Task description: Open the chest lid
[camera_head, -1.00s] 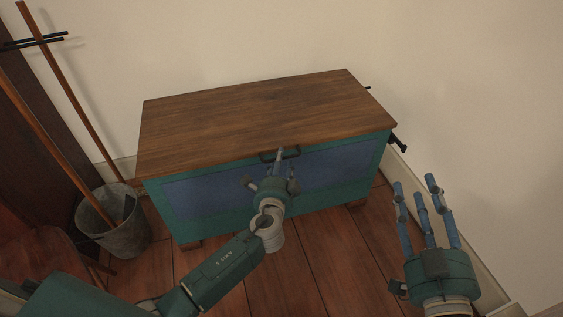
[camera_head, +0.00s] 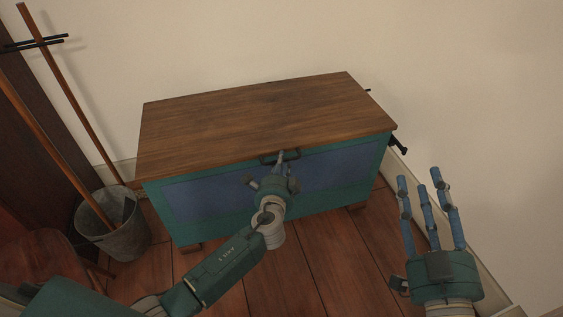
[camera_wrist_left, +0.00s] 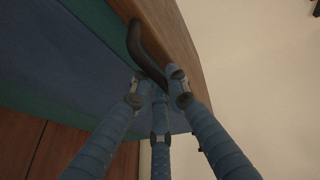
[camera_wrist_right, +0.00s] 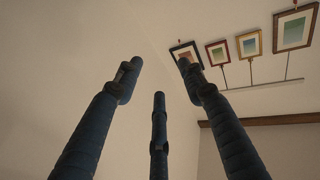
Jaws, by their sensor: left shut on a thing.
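The chest (camera_head: 330,172) has a teal frame, blue front panels and a brown wooden lid (camera_head: 265,115). The lid lies flat, closed on the chest. A dark handle (camera_head: 290,155) sits at the middle of the lid's front edge; it also shows in the left wrist view (camera_wrist_left: 142,50). My left gripper (camera_head: 280,165) is at this handle, its fingers (camera_wrist_left: 158,85) closed around its lower end in the left wrist view. The fingers partly hide the handle. My right gripper (camera_head: 427,190) is held right of the chest, fingers spread and empty, also in the right wrist view (camera_wrist_right: 158,80).
A grey metal bucket (camera_head: 125,240) with wooden poles (camera_head: 70,95) stands left of the chest. A brown wooden seat (camera_head: 45,255) is at the lower left. The wall (camera_head: 230,40) is close behind the chest. Framed pictures (camera_wrist_right: 250,43) hang in the right wrist view.

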